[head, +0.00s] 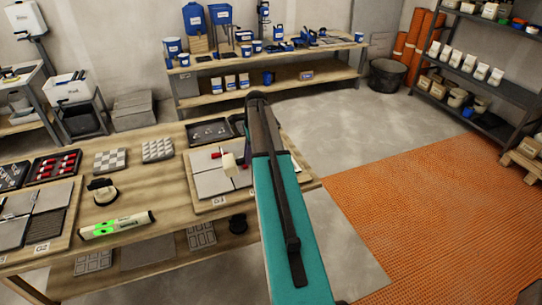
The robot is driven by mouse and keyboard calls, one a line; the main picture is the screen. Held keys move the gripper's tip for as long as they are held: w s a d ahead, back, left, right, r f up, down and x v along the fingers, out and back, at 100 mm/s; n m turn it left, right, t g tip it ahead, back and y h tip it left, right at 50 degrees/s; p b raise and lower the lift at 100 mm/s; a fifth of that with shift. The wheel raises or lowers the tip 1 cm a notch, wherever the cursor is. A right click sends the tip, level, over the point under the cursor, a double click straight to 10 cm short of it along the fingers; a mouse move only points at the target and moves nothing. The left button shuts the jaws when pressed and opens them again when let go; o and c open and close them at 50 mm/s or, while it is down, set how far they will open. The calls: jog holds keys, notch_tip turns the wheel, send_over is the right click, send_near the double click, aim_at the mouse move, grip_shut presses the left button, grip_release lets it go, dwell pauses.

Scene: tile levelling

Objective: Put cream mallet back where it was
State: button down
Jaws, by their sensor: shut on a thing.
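The cream mallet head (229,164) shows just left of my arm, over the tile board (205,206) at the right end of the workbench. Its handle is not clearly visible. I cannot tell whether the head touches the tiles or hangs above them. My teal and dark arm crosses the middle of the view and covers the right part of this board. My gripper is hidden behind the arm, so its hold on the mallet does not show. Small red pieces (216,155) lie on the board close to the mallet head.
The workbench (150,205) also holds a level with green lights (117,225), a suction-cup-like tool (102,191), a box of red pieces (55,166), tile samples (110,160) and a dark tray (209,132). Another tile board is at left. Orange matting (440,205) covers the floor at right.

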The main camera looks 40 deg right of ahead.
jog(key=a+r+n+g+b, duration=0.2)
jog(key=a+n+b, duration=0.5)
jog(key=a, duration=3.1)
jog(key=n, duration=0.6)
jog(key=shift+w+r+n+b, duration=0.15)
jog(key=shift+w+n+b, duration=0.1)
jog(key=shift+n+b, duration=0.15)
jog(key=shift+s, duration=0.15)
